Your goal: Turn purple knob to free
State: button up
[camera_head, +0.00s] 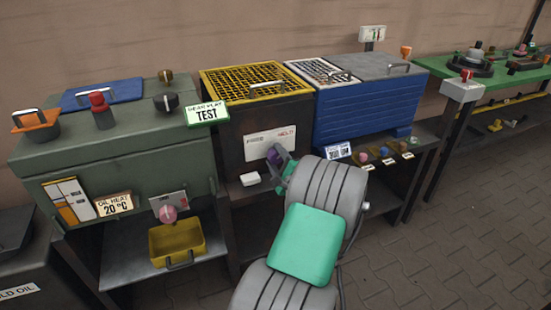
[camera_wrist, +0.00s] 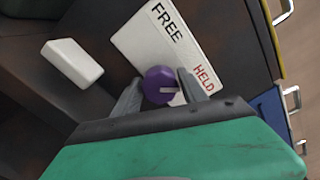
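The purple knob (camera_wrist: 160,84) sits on the front of the dark cabinet, at the edge of a white plate (camera_wrist: 160,40) lettered FREE and HELD. Its pale mark points right in the wrist view, toward the HELD side. My gripper (camera_wrist: 159,84) has one finger on each side of the knob, with slight gaps showing, so it looks open. In the head view the knob (camera_head: 274,156) is partly hidden by my gripper (camera_head: 279,155), and the plate (camera_head: 268,143) shows behind it.
A small white block (camera_head: 250,179) lies left of the knob, below the plate. A yellow grid (camera_head: 255,80) tops the cabinet. The blue bin (camera_head: 365,113) stands to the right, with small coloured knobs (camera_head: 380,154) below it. A green tank (camera_head: 120,150) stands left.

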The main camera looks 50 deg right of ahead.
jog(key=c, duration=1)
jog(key=shift+n, duration=0.3)
jog(key=n+b, duration=0.3)
jog(key=shift+f, duration=0.15)
jog(key=n+b, duration=0.3)
jog(key=n, duration=0.2)
jog(key=shift+f+b, duration=0.1)
jog(key=shift+b, duration=0.3)
jog(key=n+b, duration=0.7)
jog(key=shift+r+n+b, duration=0.25)
jog(key=shift+n+b, duration=0.05)
